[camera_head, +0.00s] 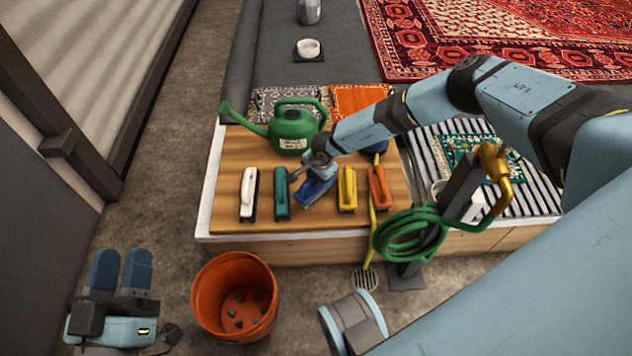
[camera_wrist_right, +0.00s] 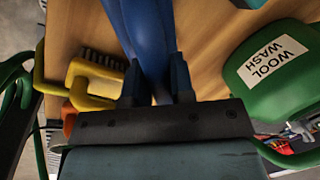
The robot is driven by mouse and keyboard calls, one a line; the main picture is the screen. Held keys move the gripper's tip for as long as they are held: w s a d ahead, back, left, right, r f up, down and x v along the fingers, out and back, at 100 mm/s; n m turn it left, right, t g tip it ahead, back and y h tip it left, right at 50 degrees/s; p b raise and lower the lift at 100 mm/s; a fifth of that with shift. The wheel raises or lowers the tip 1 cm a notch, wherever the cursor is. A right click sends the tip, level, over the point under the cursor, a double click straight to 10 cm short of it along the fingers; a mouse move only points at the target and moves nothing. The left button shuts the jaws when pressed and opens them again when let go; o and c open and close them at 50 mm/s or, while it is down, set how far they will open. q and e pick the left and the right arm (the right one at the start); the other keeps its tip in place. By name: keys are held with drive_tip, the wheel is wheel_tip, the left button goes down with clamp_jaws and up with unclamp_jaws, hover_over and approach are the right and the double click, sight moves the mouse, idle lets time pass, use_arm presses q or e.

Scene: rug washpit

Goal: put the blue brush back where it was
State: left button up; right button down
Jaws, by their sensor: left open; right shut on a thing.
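The blue brush (camera_head: 315,191) is in the row of brushes on the wooden board (camera_head: 225,215), between the teal brush (camera_head: 281,193) and the yellow brush (camera_head: 347,189). It is turned slightly compared with its neighbours. My right gripper (camera_head: 315,176) is shut on it from above and hides its far end. I cannot tell whether the brush touches the board. In the right wrist view the blue brush (camera_wrist_right: 148,35) runs between the fingers (camera_wrist_right: 157,88). My left gripper (camera_head: 122,272) is open and empty, low at the left over the floor.
A white brush (camera_head: 249,193) and an orange brush (camera_head: 379,188) end the row. A green watering can (camera_head: 292,130), labelled wool wash, stands just behind. A green hose (camera_head: 410,235) hangs on a stand at the front right. An orange bucket (camera_head: 234,297) stands before the board.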

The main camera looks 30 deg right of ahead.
use_arm(q)
drive_tip(key=shift+w+f+g, duration=0.1)
drive_tip(key=shift+f+g, duration=0.3)
drive_tip(key=shift+f, duration=0.45)
use_arm(e)
drive_tip(key=shift+f, duration=1.1)
drive_tip(key=shift+f+b, duration=0.25)
drive_tip(key=shift+b, duration=0.1)
drive_tip(key=c, duration=1)
unclamp_jaws()
use_arm(q)
drive_tip(key=shift+f, duration=0.15)
use_arm(e)
drive_tip(key=shift+r, duration=0.1)
